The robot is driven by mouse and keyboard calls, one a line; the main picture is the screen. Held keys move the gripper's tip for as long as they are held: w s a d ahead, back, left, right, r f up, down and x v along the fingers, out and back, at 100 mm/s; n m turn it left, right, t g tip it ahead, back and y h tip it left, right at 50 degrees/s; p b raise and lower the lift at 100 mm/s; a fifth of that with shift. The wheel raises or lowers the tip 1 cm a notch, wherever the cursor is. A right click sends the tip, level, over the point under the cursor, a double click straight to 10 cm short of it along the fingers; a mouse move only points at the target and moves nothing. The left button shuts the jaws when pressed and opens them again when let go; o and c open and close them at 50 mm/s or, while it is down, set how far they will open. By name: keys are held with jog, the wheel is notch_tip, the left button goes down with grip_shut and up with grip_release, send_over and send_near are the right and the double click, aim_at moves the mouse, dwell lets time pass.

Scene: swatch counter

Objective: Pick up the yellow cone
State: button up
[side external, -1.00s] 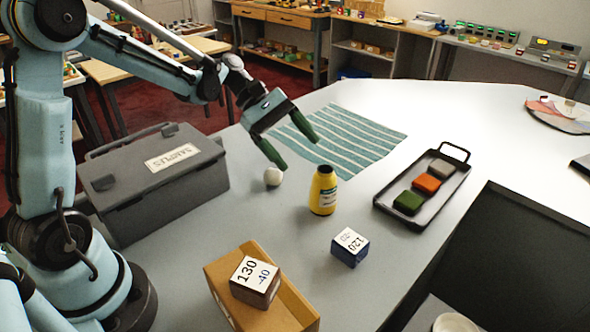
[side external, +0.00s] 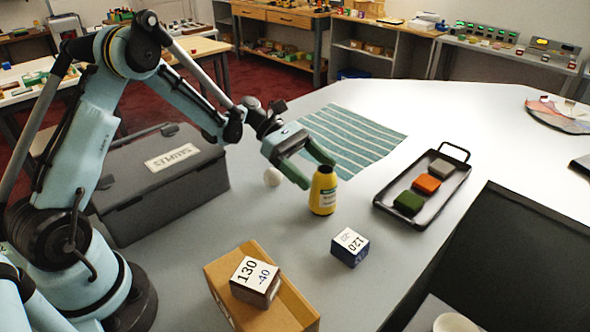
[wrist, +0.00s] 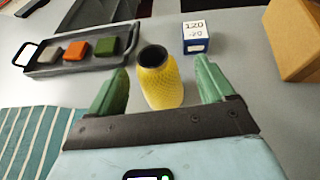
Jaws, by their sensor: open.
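The yellow cone (side external: 322,190) is a yellow, bottle-like tapered piece with a dark top and a label, standing upright on the grey counter. In the wrist view the yellow cone (wrist: 159,80) stands between and just beyond my two green fingertips, its dark round top facing me. My gripper (side external: 318,171) is open and empty, its fingers close to the upper part of the cone in the side view. In the wrist view my gripper (wrist: 160,82) has clear gaps on both sides of the cone. I cannot tell whether a finger touches it.
A blue block (side external: 350,247) stands in front. A dark tray (side external: 436,212) with three coloured blocks is to the right. A cardboard box (side external: 292,308) holds a labelled block (side external: 255,281). A grey case (side external: 205,190) and striped cloth (side external: 372,150) lie behind.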

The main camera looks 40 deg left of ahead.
aim_at(331, 185)
jog(key=shift+w+f+x, duration=0.1)
jog(key=shift+f+x, duration=0.05)
jog(key=shift+x, duration=1.2)
jog(key=shift+w+f+x, duration=0.15)
jog(key=shift+f+x, duration=0.05)
jog(key=shift+x, duration=1.15)
jog(key=shift+a, duration=0.15)
jog(key=shift+c, duration=0.2)
jog(key=c, duration=1.1)
jog(key=shift+o, duration=0.2)
jog(key=shift+r, duration=0.1)
